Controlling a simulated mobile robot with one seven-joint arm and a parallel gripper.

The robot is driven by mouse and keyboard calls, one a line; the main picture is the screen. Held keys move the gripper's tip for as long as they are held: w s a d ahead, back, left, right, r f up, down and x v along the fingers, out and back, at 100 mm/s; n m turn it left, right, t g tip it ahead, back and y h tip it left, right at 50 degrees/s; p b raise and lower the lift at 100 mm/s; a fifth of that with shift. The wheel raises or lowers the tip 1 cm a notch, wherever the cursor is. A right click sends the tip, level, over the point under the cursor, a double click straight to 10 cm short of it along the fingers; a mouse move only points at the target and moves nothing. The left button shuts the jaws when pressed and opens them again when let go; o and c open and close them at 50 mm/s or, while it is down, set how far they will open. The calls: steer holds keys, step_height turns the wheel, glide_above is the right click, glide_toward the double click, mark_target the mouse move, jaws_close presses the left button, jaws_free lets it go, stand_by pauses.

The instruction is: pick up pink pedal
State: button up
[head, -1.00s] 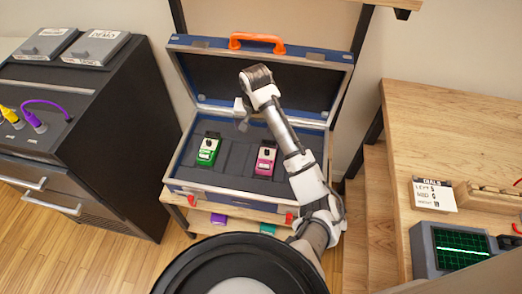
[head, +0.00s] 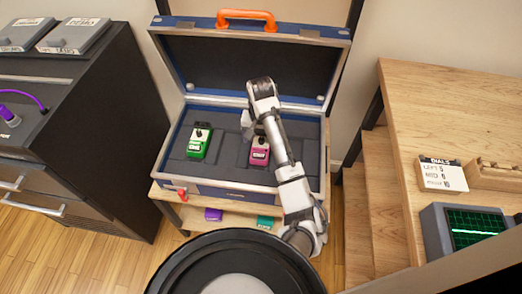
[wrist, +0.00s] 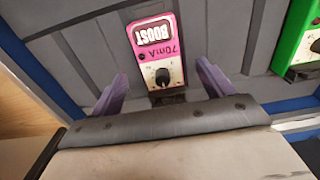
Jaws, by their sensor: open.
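The pink pedal (head: 259,154) lies in the open blue case (head: 171,160), in the right part of its grey foam, partly hidden by my arm in the head view. In the wrist view the pink pedal (wrist: 155,50), marked BOOST with a black knob, shows upside down at the top centre. My gripper (head: 248,128) is over the case, by the far end of the pink pedal. In the wrist view my gripper (wrist: 163,80) is open, its two purple-grey fingers apart on either side of the pedal's near end. Nothing is held; whether a finger touches the pedal cannot be told.
A green pedal (head: 199,142) lies left of the pink one in the case. The raised lid (head: 254,67) stands behind my gripper. A dark cabinet (head: 100,130) is at left, a wooden desk (head: 450,110) at right. Purple (head: 213,214) and teal (head: 265,222) things sit on a shelf below.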

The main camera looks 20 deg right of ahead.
mark_target(261, 146)
steer(key=shift+f, duration=1.75)
steer(key=c, duration=1.4)
steer(key=shift+o, duration=0.2)
steer(key=shift+r, duration=0.1)
